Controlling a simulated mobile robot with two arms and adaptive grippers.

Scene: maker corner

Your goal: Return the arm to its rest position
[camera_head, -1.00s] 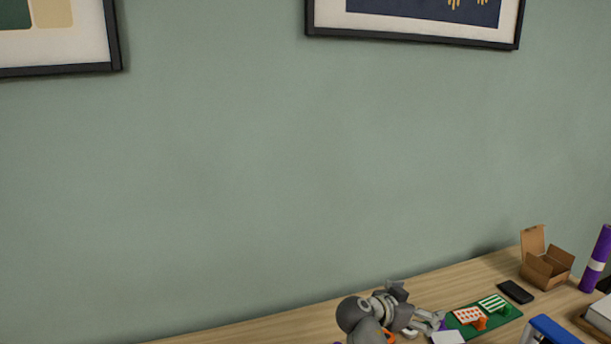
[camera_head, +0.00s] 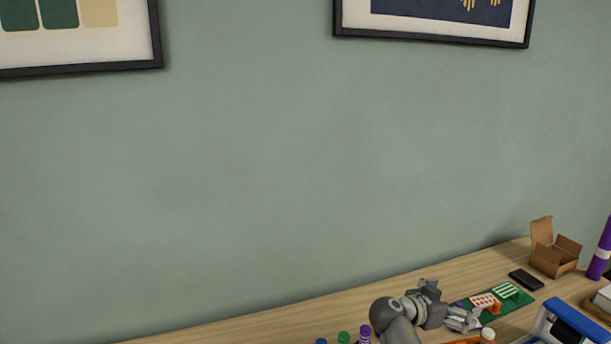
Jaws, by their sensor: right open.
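My right arm comes up from the bottom edge in the head view, over the wooden workbench (camera_head: 300,306). My right gripper (camera_head: 470,320) is open at its end, beside the near left edge of a green mat (camera_head: 516,305). I see nothing held between its fingers, though they show small. My left gripper is not in view.
Red-dotted (camera_head: 485,300) and green-striped (camera_head: 506,290) pieces lie on the mat. A black phone-like slab (camera_head: 526,280), an open cardboard box (camera_head: 555,258) and a purple roll (camera_head: 602,250) are behind. A blue-and-white object (camera_head: 565,325) is at front right. Coloured caps (camera_head: 343,338) show at the bottom. The back left bench is clear.

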